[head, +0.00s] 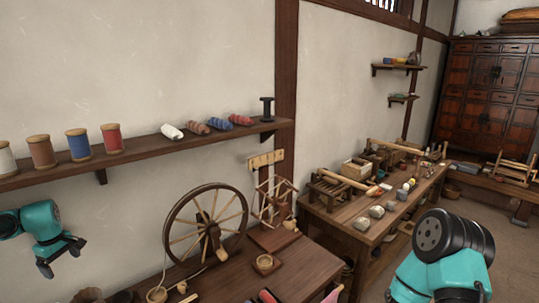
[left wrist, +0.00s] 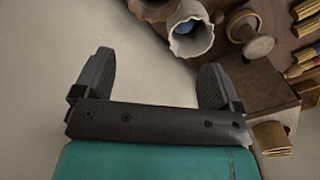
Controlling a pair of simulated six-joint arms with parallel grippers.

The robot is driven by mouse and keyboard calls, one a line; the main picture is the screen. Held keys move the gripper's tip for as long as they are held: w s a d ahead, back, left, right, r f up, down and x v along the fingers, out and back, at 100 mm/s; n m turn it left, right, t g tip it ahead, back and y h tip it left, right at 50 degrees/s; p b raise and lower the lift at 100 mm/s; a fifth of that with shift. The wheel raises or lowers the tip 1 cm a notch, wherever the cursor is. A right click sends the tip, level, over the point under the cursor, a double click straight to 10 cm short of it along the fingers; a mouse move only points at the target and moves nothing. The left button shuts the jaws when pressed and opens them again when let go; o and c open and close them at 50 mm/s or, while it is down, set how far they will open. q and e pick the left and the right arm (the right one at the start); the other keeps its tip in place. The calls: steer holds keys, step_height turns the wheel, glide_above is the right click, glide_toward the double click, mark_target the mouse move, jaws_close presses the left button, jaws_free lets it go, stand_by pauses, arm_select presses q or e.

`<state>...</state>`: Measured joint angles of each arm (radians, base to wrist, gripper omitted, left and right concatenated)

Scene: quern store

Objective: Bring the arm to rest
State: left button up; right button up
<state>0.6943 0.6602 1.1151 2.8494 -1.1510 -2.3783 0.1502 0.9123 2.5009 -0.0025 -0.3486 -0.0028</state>
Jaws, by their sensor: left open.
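My left gripper (head: 62,256) hangs at the left of the head view, in front of the pale wall and below the long shelf. Its dark jaws are apart with nothing between them. In the left wrist view the two fingers (left wrist: 152,85) stand wide apart over a plain pale surface. My right arm shows at the lower right of the head view as a teal link with a dark round cap. Its gripper is out of the frame.
A shelf (head: 185,143) carries thread spools (head: 79,145) and small rolls. A spinning wheel (head: 207,225) stands on a wooden table (head: 230,277). A second table (head: 336,212) holds tools and blocks. Sacks or jars (left wrist: 188,32) lie near the right finger in the wrist view.

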arm_select(q)
step_height(320, 180, down, 16)
steer(key=shift+f, duration=0.15)
stand_by(0.7)
step_height(320, 180, up, 16)
step_height(320, 180, down, 17)
step_height(320, 180, up, 6)
steer(key=shift+f, duration=0.1)
stand_by(1.4)
stand_by(0.4)
